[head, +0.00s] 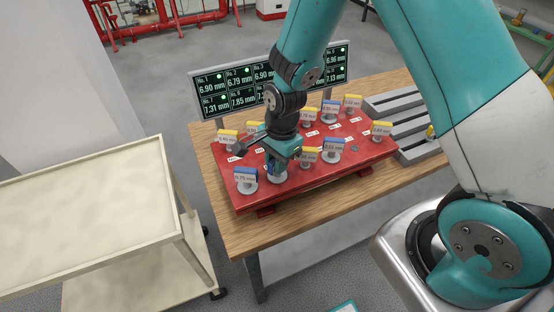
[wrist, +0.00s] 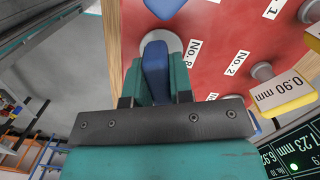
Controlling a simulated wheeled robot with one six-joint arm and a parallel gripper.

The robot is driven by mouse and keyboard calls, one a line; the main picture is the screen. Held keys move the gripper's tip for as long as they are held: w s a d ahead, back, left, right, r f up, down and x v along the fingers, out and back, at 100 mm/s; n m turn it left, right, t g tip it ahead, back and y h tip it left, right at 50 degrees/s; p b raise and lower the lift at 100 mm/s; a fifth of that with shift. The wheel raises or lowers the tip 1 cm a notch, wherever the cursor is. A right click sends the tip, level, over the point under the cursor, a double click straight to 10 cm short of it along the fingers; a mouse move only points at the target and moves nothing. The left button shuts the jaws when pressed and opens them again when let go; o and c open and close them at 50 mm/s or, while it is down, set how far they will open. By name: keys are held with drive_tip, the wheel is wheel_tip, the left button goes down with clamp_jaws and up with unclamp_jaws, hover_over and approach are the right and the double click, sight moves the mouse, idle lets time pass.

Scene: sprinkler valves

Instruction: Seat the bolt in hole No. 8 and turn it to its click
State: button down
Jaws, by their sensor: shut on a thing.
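My gripper (head: 278,162) is low over the front of a red plate (head: 345,175), pointing down. It also shows in the wrist view (wrist: 158,82), its teal fingers shut on the blue head of a bolt (wrist: 155,55). The bolt's pale round flange (wrist: 172,41) shows around the head, right beside the printed label No. 8 (wrist: 193,52). In the head view the held bolt (head: 277,176) is partly hidden by the gripper. Hole No. 8 is hidden under the bolt; I cannot tell how deep the bolt sits.
Several tagged bolts stand on the plate; a blue one reading 0.75 mm (head: 245,180) is close left of my gripper. A display (head: 240,88) stands behind. A grey slotted rack (head: 405,110) is at right on the wooden table (head: 240,235). A cream cart (head: 90,220) is at left.

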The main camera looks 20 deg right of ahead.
drive_tip(key=m, duration=0.4)
drive_tip(key=shift+m, duration=0.3)
drive_tip(key=m+t, duration=0.1)
drive_tip(key=m, duration=0.3)
drive_tip(key=shift+m+p, duration=0.4)
drive_tip(key=c, duration=0.9)
unclamp_jaws()
drive_tip(key=shift+m, duration=0.3)
wheel_tip(320, 180, up, 9)
drive_tip(key=p, duration=0.7)
drive_tip(key=shift+r+p, duration=0.1)
drive_tip(key=shift+p, duration=0.2)
